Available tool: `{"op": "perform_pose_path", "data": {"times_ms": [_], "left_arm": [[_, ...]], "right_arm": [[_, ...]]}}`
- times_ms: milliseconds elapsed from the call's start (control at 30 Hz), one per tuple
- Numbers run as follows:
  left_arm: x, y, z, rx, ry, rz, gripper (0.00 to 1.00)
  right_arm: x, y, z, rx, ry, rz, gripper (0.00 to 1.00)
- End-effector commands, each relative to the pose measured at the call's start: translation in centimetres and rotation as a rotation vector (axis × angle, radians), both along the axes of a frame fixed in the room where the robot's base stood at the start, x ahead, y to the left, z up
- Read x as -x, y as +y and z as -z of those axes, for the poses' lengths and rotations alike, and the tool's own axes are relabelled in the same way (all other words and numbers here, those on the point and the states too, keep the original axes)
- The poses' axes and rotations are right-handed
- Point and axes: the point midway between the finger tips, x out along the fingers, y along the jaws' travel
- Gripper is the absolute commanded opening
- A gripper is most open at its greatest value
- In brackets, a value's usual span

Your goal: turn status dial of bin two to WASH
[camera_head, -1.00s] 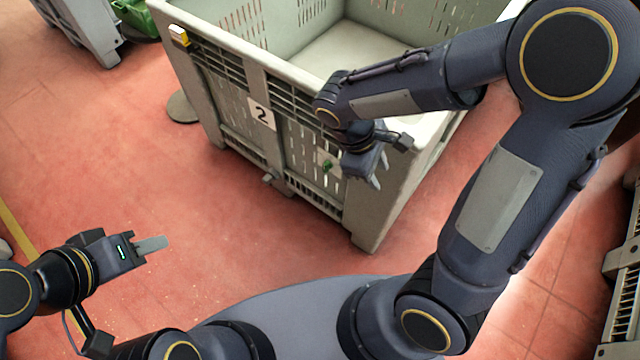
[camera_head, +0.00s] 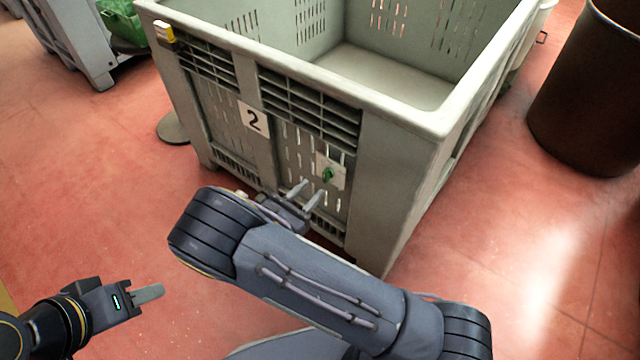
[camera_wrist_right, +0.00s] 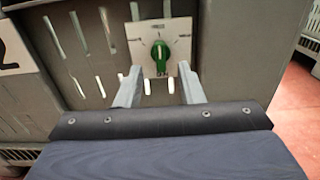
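The grey bin two (camera_head: 395,165) carries a white plate with a "2" (camera_head: 253,119). The green status dial (camera_head: 327,174) sits on a pale square plate (camera_head: 331,165) on the bin's front; in the right wrist view the dial (camera_wrist_right: 160,56) is close ahead, its knob roughly upright. The plate's lettering is too small to read. My right gripper (camera_head: 308,192) is open and empty, just short of and a little below the dial. In the right wrist view its fingers (camera_wrist_right: 158,85) stand apart, either side of the dial. My left gripper (camera_head: 150,293) is at lower left, away from the bin; its fingers look together.
A yellow and white piece (camera_head: 164,33) sits on the bin's upper left corner. A dark brown barrel (camera_head: 590,90) stands at right. Another grey bin (camera_head: 75,40) with green stuff stands at upper left. Red floor (camera_head: 90,190) is clear at left.

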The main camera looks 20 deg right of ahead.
Motion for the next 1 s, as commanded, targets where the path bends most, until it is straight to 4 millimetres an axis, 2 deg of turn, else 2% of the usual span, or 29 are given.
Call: {"op": "perform_pose_path", "data": {"times_ms": [100, 300, 633, 667, 900, 1000], "left_arm": [[0.0, 0.0, 0.7, 0.0, 0.0, 0.0, 0.36], [0.0, 0.0, 1.2, 0.0, 0.0, 0.0, 0.36], [0.0, 0.0, 1.2, 0.0, 0.0, 0.0, 0.36], [0.0, 0.0, 1.2, 0.0, 0.0, 0.0, 0.36], [0.0, 0.0, 1.2, 0.0, 0.0, 0.0, 0.36], [0.0, 0.0, 1.2, 0.0, 0.0, 0.0, 0.36]], "right_arm": [[-1.2, -1.7, 0.2, -0.003, 0.0, 0.004, 0.35], [-2.7, -3.5, 0.1, -0.004, 0.0, 0.002, 0.35], [-3.0, -3.9, 0.0, -0.003, 0.0, 0.002, 0.35], [-3.0, -3.9, 0.0, -0.004, 0.0, 0.002, 0.33], [-3.0, -3.9, 0.0, -0.004, 0.0, 0.002, 0.02], [-3.0, -3.9, 0.0, -0.004, 0.0, 0.002, 0.0]]}}
